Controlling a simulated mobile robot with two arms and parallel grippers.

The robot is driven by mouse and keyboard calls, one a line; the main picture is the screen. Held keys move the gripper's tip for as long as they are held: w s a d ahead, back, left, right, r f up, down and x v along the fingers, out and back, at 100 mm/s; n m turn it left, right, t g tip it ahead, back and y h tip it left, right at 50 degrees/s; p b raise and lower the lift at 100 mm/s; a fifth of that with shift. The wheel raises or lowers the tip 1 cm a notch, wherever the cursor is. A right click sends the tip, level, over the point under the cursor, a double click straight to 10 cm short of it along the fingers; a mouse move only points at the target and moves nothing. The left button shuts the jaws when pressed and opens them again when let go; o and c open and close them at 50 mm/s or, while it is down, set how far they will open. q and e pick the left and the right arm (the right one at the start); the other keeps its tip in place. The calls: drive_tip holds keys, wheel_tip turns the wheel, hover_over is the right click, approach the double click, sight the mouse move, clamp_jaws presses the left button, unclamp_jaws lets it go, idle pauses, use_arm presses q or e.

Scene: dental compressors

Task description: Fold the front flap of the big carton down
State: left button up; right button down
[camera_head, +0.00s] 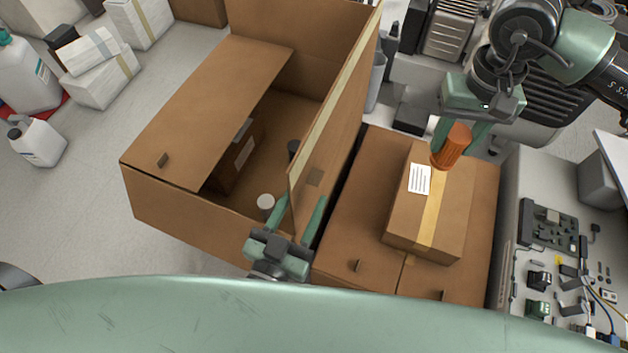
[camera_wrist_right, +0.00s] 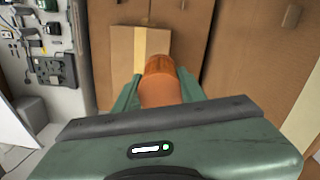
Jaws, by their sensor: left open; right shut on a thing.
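The big carton (camera_head: 190,232) stands open at the left in the head view. One flap (camera_head: 215,105) lies over its left part, with a small tab near its corner. Another flap (camera_head: 335,125) stands steeply up along the right side, and the far one is raised too. My left gripper (camera_head: 303,208) is open at the near end of the standing right flap. That flap's near edge appears between its fingers; contact cannot be told. My right gripper (camera_head: 456,150) is shut on an orange ribbed cylinder (camera_head: 452,147), above a small taped box. The cylinder also fills its fingers in the right wrist view (camera_wrist_right: 161,82).
Inside the carton are a brown box (camera_head: 238,160), a white round-topped item (camera_head: 265,202) and a dark item. The small taped box (camera_head: 420,225) sits on a closed carton (camera_head: 345,225) at right. A bench with parts (camera_head: 550,245) stands further right. Floor is free at lower left.

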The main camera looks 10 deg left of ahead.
sight(312, 184)
use_arm(q)
drive_tip(key=shift+x, duration=2.4)
drive_tip(key=shift+c, duration=0.3)
clamp_jaws()
